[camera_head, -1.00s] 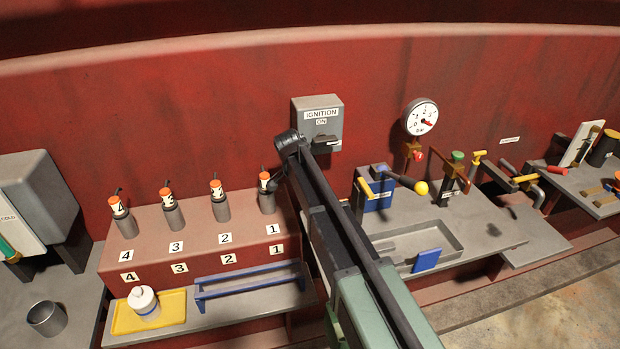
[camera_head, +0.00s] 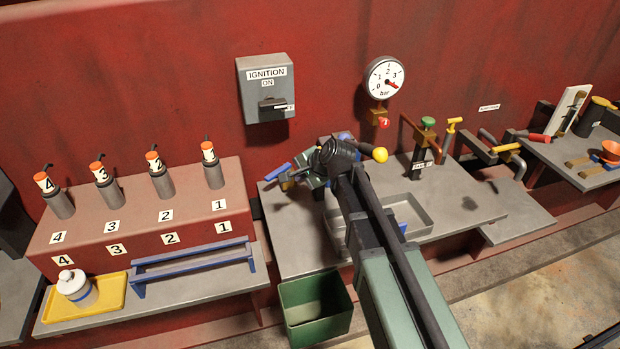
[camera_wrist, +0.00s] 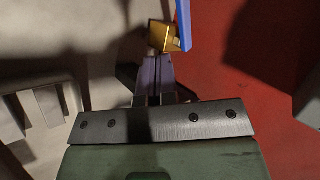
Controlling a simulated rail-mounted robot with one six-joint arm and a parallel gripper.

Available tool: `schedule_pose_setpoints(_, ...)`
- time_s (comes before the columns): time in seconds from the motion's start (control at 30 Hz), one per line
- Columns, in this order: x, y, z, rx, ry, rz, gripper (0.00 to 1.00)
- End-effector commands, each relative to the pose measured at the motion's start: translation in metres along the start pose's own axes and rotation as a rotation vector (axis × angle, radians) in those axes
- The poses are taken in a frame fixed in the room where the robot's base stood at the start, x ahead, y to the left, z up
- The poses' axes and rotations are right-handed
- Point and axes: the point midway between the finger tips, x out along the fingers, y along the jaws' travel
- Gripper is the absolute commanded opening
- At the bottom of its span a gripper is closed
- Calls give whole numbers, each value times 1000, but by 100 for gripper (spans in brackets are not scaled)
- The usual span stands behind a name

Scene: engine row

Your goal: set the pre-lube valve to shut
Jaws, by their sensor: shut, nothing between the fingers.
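A small brass valve body (camera_wrist: 160,38) with a blue lever (camera_wrist: 183,22) shows at the top of the wrist view. I take it for the pre-lube valve; I can read no label on it. The blue lever (camera_head: 278,171) also shows in the head view, at the left end of the grey bench, sloping up to the right. My gripper (camera_wrist: 157,62) is shut and empty, its fingertips close to the brass body. I cannot tell whether they touch. In the head view my wrist hides part of this area.
The yellow-balled lever (camera_head: 380,154) stands just right of my wrist. The gauge (camera_head: 386,78) and ignition box (camera_head: 265,88) are on the red wall behind. A grey tray (camera_head: 415,218) lies on the bench, and a green bin (camera_head: 316,308) stands below its front edge.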

Motion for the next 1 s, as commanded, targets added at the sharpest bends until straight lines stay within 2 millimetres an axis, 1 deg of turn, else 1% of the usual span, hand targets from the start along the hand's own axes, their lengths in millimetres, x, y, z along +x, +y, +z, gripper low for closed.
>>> schedule_pose_setpoints(0.03,-2,-6,2,-5,-5,-35,0)
schedule_pose_setpoints(0.1,-1,-12,1,-23,0,-65,0)
schedule_pose_setpoints(0.27,1,-12,0,-35,3,-63,0)
schedule_pose_setpoints(0.37,9,-11,0,-35,3,-61,0)
schedule_pose_setpoints(0.47,23,-10,-1,-36,3,-61,0)
schedule_pose_setpoints(0.7,72,-11,-2,-36,2,-60,0)
schedule_pose_setpoints(0.8,89,-13,-1,-35,3,-59,0)
schedule_pose_setpoints(0.9,98,-15,-1,-36,3,-59,0)
schedule_pose_setpoints(1.0,100,-17,0,-35,4,-59,0)
